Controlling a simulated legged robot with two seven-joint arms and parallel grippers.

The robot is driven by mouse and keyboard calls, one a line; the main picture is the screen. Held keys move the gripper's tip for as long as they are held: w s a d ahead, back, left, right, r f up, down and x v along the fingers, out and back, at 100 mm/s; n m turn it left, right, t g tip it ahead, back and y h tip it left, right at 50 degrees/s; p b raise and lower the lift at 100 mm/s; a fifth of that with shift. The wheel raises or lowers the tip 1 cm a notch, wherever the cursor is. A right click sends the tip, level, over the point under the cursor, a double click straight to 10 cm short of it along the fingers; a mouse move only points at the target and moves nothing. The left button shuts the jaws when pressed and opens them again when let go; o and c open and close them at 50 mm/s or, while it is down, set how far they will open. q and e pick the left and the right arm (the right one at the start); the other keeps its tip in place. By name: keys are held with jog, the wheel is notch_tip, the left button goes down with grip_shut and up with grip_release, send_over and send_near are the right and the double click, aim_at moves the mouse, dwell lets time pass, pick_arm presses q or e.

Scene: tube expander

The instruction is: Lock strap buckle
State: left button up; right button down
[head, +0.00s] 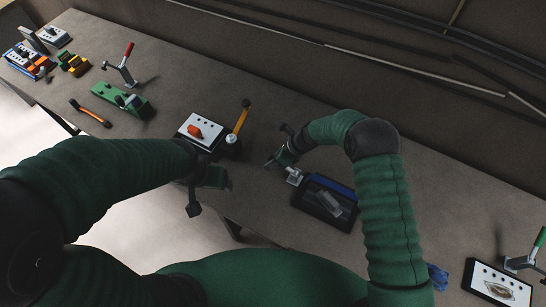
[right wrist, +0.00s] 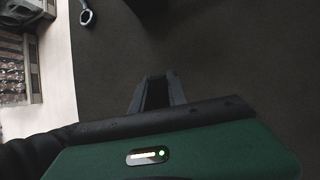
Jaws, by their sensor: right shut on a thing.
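A dark board (head: 318,208) with a blue strap (head: 334,186) along its far side lies near the table's front edge in the head view. A grey metal piece (head: 331,202) rests on it. A small silver buckle piece (head: 294,177) is at its left corner, beside my right gripper (head: 280,161). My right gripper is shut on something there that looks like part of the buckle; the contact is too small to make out. In the right wrist view its fingers (right wrist: 157,92) show, but what they hold is unclear. My left gripper (head: 197,197) hangs at the table's front edge, its jaws unclear.
A white-topped box (head: 203,132) with an orange part and an orange-handled lever (head: 241,118) stands left of my right gripper. A green block (head: 121,101) and a red-handled clamp (head: 124,66) are farther left. Another panel (head: 497,287) is at lower right. The table's back is clear.

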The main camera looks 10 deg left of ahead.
jog(key=shift+a+f+g+h, duration=0.15)
jog(key=shift+f+g+h, duration=0.15)
jog(key=shift+f+h, duration=0.3)
jog(key=c, duration=1.5)
grip_release()
jog(key=shift+f, duration=0.1)
jog(key=shift+o, duration=1)
jog(key=shift+a, duration=0.1)
jog(key=b+v, duration=0.2)
jog(key=v, duration=1.4)
jog(key=shift+w+r+b, duration=0.2)
jog(key=shift+r+b, duration=0.15)
jog(key=shift+b, duration=0.05)
